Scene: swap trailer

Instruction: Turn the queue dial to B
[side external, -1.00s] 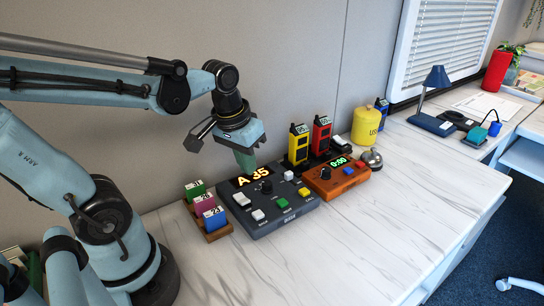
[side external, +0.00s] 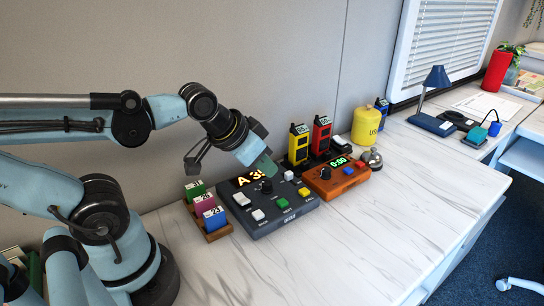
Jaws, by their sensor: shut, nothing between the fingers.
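The dark grey queue console (side external: 286,222) stands on the white marbled counter. Its display (side external: 246,181) reads "A 3" in yellow, with the last digit covered by my gripper. The black dial (side external: 266,186) sits just below the display; its pointer is too small to read. My gripper (side external: 265,170) is shut and empty, tilted, with its green tip just above the dial. I cannot tell whether the tip touches the dial. White, green and yellow buttons sit on the console's lower part.
A rack of numbered cards (side external: 211,222) stands left of the console. An orange timer box (side external: 338,186) reading 0:00 is close on the right. Behind are yellow (side external: 299,145) and red (side external: 321,135) handsets, a yellow canister (side external: 367,125) and a bell (side external: 371,159). The front counter is clear.

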